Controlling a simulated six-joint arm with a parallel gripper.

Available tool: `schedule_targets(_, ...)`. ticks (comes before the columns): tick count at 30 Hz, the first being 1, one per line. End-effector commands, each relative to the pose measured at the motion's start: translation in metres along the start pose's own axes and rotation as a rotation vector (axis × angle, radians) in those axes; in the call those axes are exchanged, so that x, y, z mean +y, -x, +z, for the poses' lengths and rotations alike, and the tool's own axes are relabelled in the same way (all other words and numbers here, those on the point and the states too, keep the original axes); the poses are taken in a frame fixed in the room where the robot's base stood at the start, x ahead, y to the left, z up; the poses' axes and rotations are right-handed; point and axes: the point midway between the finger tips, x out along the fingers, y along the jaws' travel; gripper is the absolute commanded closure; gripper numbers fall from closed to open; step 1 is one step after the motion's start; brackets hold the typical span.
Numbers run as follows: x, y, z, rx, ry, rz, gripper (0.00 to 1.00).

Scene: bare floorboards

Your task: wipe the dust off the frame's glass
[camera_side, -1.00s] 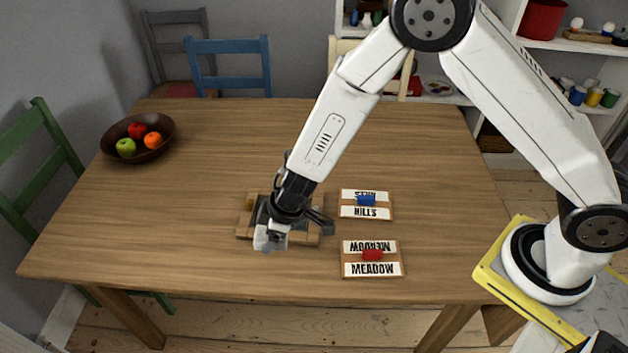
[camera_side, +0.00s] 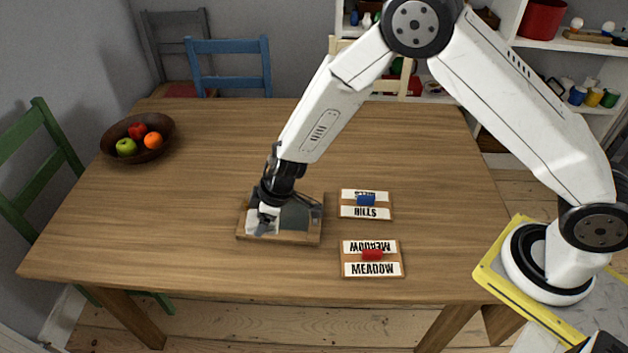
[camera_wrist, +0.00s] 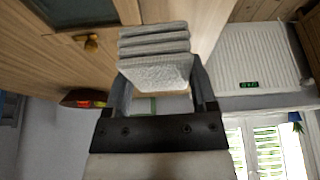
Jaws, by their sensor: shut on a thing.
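The picture frame (camera_side: 281,240) lies flat on the table, with a wooden border around grey glass (camera_side: 296,217). The right part of the glass looks darker and the left part paler; whether that paleness is dust is hard to tell. My gripper (camera_side: 268,207) is over the left half of the frame, shut on a folded pale grey cloth (camera_wrist: 157,72). In the side view the cloth is small and partly hidden by my gripper, so contact with the glass is unclear. The wrist view shows part of the frame (camera_wrist: 110,12) and a brass-coloured catch (camera_wrist: 88,42).
Right of the frame lie two wooden plates, one marked HILLS with a blue piece (camera_side: 366,200) and one marked MEADOW with a red piece (camera_side: 372,255). A brown fruit bowl (camera_side: 110,140) stands at the back left. The table's middle and back are clear.

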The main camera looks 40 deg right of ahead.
Motion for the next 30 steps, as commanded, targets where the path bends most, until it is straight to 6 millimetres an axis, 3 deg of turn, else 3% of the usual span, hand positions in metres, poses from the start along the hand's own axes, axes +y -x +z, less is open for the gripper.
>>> schedule_targets(9,0.074,-0.009,-0.008,0.0,-0.003,0.002,0.74)
schedule_targets(15,0.103,-0.01,-0.004,-0.001,-0.009,0.003,0.74)
schedule_targets(30,0.11,-0.02,0.001,-0.001,-0.009,0.002,0.74)
